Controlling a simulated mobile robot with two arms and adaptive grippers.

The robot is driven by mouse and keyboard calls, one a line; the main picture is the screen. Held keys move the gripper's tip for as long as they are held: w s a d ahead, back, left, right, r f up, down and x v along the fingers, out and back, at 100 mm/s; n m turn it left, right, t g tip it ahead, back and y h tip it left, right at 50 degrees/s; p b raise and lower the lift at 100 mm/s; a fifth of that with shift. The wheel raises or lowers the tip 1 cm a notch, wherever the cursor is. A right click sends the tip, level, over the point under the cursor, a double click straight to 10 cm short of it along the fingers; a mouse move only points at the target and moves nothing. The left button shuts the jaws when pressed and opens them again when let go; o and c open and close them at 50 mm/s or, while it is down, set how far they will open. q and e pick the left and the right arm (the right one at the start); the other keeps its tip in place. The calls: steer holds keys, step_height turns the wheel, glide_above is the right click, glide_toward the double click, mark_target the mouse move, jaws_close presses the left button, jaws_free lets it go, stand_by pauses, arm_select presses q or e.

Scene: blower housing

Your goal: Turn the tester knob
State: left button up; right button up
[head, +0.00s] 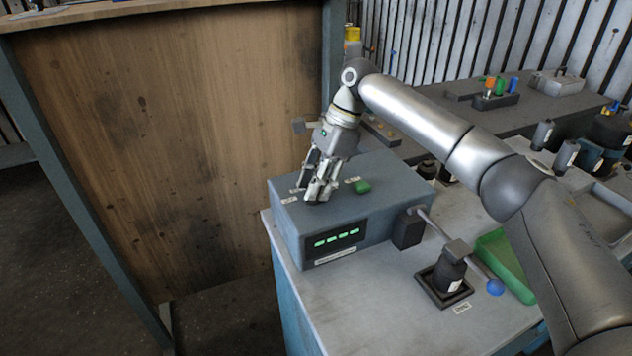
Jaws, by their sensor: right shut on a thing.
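The tester (286,232) is a grey-blue box on the corner of the workbench, with a lit green display (336,238) on its front. A green button (361,187) sits on its top face, right of my gripper. My right gripper (318,197) points down at the top of the tester, its fingers shut on the knob. The knob is mostly hidden by the fingers; only a dark bit shows under them, so its angle cannot be told. My left gripper is not in view.
A lever with a blue ball end (495,287) sticks out at the tester's right, beside a black part in a square holder (447,279). A green tray (505,262) lies behind it. A tall wooden panel (180,140) stands at the left.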

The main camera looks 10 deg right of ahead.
steer(key=o, duration=1)
steer(key=v, duration=1.2)
steer(key=shift+a, duration=0.1)
